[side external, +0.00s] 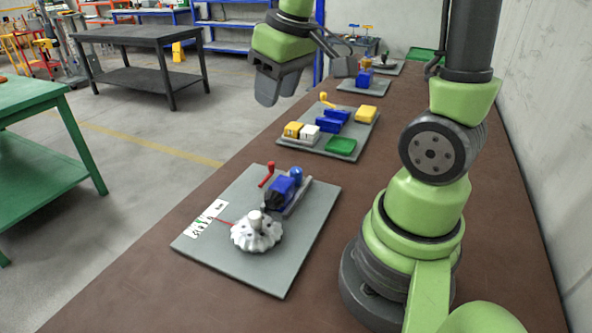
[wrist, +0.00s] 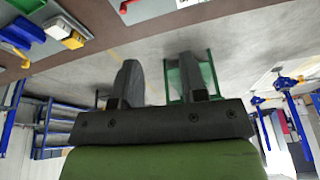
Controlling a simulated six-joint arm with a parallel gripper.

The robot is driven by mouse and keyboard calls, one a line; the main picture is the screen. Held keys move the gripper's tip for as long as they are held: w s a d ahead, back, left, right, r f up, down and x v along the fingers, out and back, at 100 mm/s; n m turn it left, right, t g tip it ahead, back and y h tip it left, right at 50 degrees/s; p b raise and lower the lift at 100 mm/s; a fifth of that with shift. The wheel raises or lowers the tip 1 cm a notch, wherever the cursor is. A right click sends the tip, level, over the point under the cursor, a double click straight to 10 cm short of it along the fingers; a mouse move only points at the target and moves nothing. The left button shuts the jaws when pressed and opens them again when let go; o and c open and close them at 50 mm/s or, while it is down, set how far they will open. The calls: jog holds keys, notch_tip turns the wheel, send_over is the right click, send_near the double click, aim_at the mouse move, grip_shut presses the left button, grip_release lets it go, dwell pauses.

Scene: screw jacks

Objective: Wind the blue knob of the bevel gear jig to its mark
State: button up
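The bevel gear jig is on a grey board (side external: 300,235) on the brown bench in the side external view. It has a blue knob (side external: 296,173), a blue block (side external: 283,190), a red crank (side external: 266,172) and a white toothed gear (side external: 257,233). A red pointer (side external: 224,222) lies between the gear and a white marked card (side external: 206,217); the exact mark is too small to read. My gripper (side external: 278,85) is raised above and behind the jig, apart from it. In the wrist view my gripper (wrist: 160,85) has its fingers apart with nothing between them.
Behind the jig, another board (side external: 310,145) holds blue, yellow and white blocks and a green tray (side external: 341,146). More boards stand farther back. A concrete wall (side external: 545,130) runs along the right. A green table (side external: 40,115) stands left across the floor.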

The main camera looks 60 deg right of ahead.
jog(key=w+d+f+n+g, duration=0.1)
jog(key=w+d+f+g, duration=0.1)
jog(key=d+f, duration=0.35)
jog(key=n+g, duration=0.1)
jog(key=n, duration=0.1)
send_over(296, 170)
notch_tip(296, 170, down, 7)
jog(key=shift+r, duration=0.1)
notch_tip(296, 170, down, 10)
jog(key=shift+f, duration=0.1)
jog(key=c, duration=0.6)
jog(key=shift+c, duration=0.2)
